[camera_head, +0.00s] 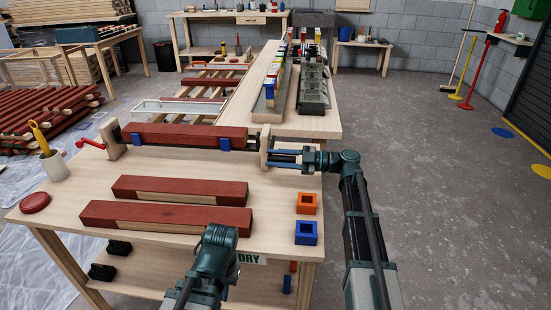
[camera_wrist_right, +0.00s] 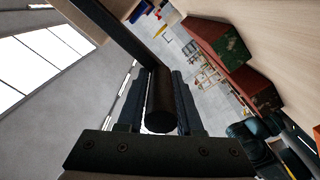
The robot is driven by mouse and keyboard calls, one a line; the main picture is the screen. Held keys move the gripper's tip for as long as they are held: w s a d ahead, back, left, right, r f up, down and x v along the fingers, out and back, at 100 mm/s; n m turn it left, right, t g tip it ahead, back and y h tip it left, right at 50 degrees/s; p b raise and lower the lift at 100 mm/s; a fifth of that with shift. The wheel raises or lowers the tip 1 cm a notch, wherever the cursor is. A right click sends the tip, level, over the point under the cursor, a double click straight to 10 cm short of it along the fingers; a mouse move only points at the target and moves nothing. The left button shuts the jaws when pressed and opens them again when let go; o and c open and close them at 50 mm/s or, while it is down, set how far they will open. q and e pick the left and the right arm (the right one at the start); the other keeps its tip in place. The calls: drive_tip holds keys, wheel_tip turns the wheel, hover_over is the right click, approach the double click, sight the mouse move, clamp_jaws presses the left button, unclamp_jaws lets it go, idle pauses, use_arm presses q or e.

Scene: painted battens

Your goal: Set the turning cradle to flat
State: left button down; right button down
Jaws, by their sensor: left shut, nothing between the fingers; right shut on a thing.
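The turning cradle stands along the far edge of the near bench, with a wooden end post (camera_head: 115,138) at the left and another (camera_head: 265,145) at the right. A red-painted batten (camera_head: 185,133) lies lengthwise in it beside blue clamps (camera_head: 224,144). I cannot tell its exact tilt. My right gripper (camera_head: 274,158) is at the right end post, shut on a dark round handle (camera_wrist_right: 160,105), which shows between its fingers in the wrist view. My left gripper (camera_head: 226,291) hangs low at the bench's front edge, empty and shut, mostly hidden by its arm.
Two part-painted battens (camera_head: 180,189) (camera_head: 165,216) lie on the bench. An orange block (camera_head: 307,203) and a blue block (camera_head: 306,233) sit at the right edge. A cup with a yellow-handled tool (camera_head: 55,167) and a red disc (camera_head: 35,202) are at the left. Floor to the right is clear.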

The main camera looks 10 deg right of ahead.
drive_tip(key=shift+w+d+f, duration=0.1)
drive_tip(key=shift+w+f, duration=0.1)
drive_tip(key=shift+f, duration=0.15)
drive_tip(key=c, duration=0.7)
unclamp_jaws()
drive_tip(key=shift+w+f, duration=0.1)
drive_tip(key=shift+w, duration=0.05)
drive_tip(key=shift+o, duration=0.2)
drive_tip(key=shift+d, duration=0.15)
drive_tip(key=v, duration=1.3)
drive_tip(key=shift+s+d, duration=0.25)
drive_tip(key=shift+s, duration=0.1)
